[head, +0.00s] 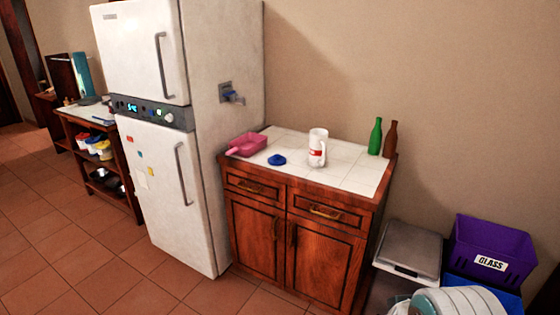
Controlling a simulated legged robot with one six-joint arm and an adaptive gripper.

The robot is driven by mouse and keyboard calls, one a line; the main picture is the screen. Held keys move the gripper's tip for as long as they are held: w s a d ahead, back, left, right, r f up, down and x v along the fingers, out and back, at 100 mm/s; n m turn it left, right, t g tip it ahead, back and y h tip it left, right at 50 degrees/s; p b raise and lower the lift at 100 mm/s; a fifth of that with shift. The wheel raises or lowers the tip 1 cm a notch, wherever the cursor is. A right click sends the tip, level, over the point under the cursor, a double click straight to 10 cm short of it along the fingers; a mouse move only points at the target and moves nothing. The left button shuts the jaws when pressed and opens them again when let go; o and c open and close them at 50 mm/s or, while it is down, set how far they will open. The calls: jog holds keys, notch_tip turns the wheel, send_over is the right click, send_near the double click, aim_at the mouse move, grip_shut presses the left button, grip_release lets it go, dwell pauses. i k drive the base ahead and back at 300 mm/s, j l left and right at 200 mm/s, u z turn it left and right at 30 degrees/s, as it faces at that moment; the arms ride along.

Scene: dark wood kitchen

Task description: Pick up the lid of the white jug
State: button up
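The white jug (317,148) stands upright on the white tiled counter (345,180). It has a red marking on its front and a handle. A small round blue lid (277,160) lies on the counter to the left of the jug, apart from it. The jug's top shows no lid on it.
A pink dustpan-like scoop (247,145) lies left of the lid. A green bottle (375,137) and a brown bottle (391,140) stand at the back right. The fridge (160,190) borders the counter's left; a purple crate (490,245) is at right. Floor in front is clear.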

aim_at(276, 160)
jog(key=i+j+z, duration=0.1)
jog(key=i+j, duration=0.2)
jog(key=i+j+z, duration=0.15)
jog(key=i+j, duration=0.15)
jog(key=i+j+z, duration=0.1)
jog(key=i+j, duration=0.25)
jog(key=i+j+z, duration=0.25)
jog(key=i+j, duration=0.25)
jog(key=j, duration=0.25)
jog(key=i+j+z, duration=0.15)
jog(key=j, duration=0.25)
jog(key=i+j+z, duration=0.1)
jog(key=i+j, duration=0.25)
jog(key=i+j+z, duration=0.15)
jog(key=j, duration=0.4)
